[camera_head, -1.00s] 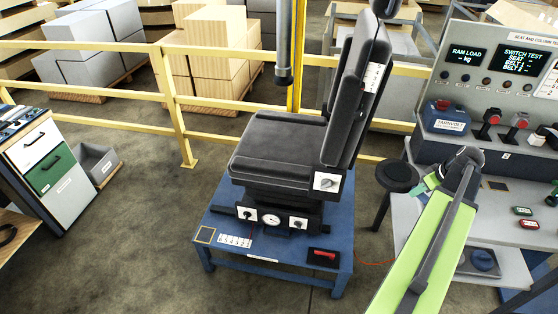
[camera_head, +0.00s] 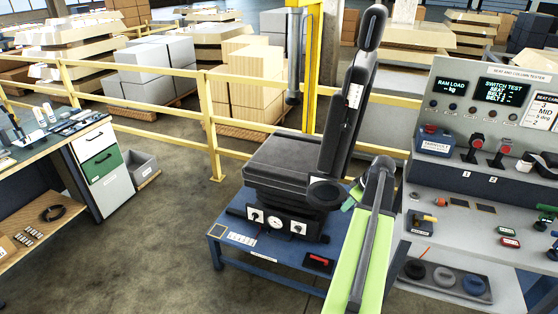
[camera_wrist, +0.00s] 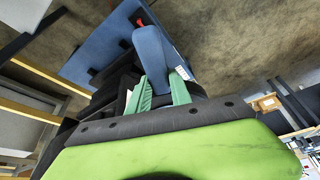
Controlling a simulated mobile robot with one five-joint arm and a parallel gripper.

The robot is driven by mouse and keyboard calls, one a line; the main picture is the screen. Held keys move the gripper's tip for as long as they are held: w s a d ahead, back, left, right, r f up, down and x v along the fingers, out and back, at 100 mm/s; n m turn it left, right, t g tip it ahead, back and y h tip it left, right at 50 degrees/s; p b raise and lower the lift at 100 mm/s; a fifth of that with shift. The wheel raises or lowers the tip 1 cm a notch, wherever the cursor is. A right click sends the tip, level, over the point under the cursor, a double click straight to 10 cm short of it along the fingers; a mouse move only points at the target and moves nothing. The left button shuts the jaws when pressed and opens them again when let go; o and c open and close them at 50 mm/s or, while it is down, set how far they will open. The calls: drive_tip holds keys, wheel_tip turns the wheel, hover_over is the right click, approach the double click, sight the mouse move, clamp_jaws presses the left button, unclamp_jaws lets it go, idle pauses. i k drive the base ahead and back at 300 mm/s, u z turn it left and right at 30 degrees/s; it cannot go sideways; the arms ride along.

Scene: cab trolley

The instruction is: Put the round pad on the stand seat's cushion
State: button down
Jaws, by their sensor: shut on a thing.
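My gripper (camera_head: 350,196) has green fingers and is shut on the round pad (camera_head: 326,192), a dark disc. The pad shows in front of the right side of the seat cushion (camera_head: 285,160); I cannot tell whether they touch. The cushion is black and its top looks bare. It sits on the stand, with a tall backrest (camera_head: 350,115) behind. In the wrist view the green fingers (camera_wrist: 160,92) close around a blue, rounded piece (camera_wrist: 160,60); how it joins the pad is unclear.
The stand is on a blue table (camera_head: 225,232) with a red-handled part (camera_head: 318,261). A grey test bench (camera_head: 470,210) with switches stands to the right, with a tray of round discs (camera_head: 443,290) below. A yellow post (camera_head: 314,80) and railing (camera_head: 130,94) are behind.

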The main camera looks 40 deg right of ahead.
sight(295, 158)
drive_tip(key=z, duration=0.1)
drive_tip(key=i, duration=1.5)
drive_tip(key=z, duration=0.4)
drive_tip(key=i, duration=0.85)
drive_tip(key=z, duration=0.25)
